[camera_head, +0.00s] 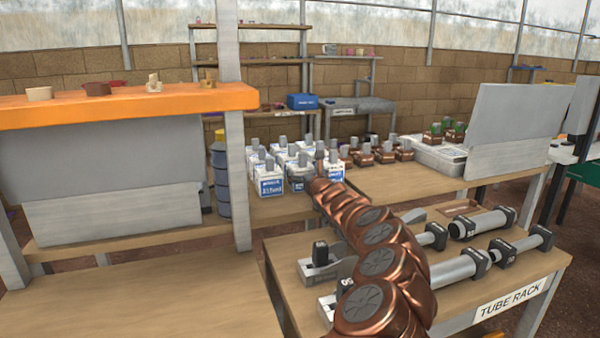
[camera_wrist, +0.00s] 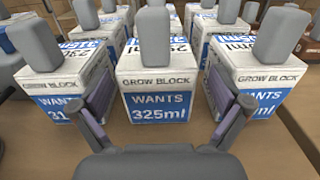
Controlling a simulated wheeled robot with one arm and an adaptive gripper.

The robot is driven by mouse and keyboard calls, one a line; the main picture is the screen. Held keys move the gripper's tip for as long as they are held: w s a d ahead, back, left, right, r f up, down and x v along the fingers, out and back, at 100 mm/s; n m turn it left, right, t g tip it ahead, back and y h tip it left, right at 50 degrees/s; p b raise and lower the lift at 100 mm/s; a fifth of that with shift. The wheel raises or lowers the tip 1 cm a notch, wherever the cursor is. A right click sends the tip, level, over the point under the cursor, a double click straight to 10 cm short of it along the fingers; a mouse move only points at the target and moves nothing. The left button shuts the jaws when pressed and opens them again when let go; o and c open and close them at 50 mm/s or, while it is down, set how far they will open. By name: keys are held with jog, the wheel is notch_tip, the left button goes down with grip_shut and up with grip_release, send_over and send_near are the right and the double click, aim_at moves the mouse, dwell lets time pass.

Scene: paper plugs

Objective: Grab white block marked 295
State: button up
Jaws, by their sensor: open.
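White grow blocks with blue labels and grey plugs on top stand in rows. In the wrist view the front middle block (camera_wrist: 157,95) reads "WANTS 325ml". The left front block (camera_wrist: 65,88) starts with "31", the rest hidden by a finger. The right front block (camera_wrist: 255,80) shows "WANTS", its number covered. I cannot read 295 on any block; labels behind are partly hidden. My gripper (camera_wrist: 160,104) is open and empty, its fingers either side of the 325ml block's front. The head view shows the white blocks (camera_head: 268,182) beyond my arm.
Brown blocks (camera_head: 384,152) stand right of the white ones on the same bench. A blue barrel (camera_head: 220,180) and a grey post (camera_head: 235,130) stand to the left. A tube rack (camera_head: 510,297) with grey tubes is at the front right.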

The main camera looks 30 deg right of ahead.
jog(key=shift+w, duration=0.45)
jog(key=shift+x, duration=1.4)
jog(key=shift+r, duration=0.1)
jog(key=c, duration=1.4)
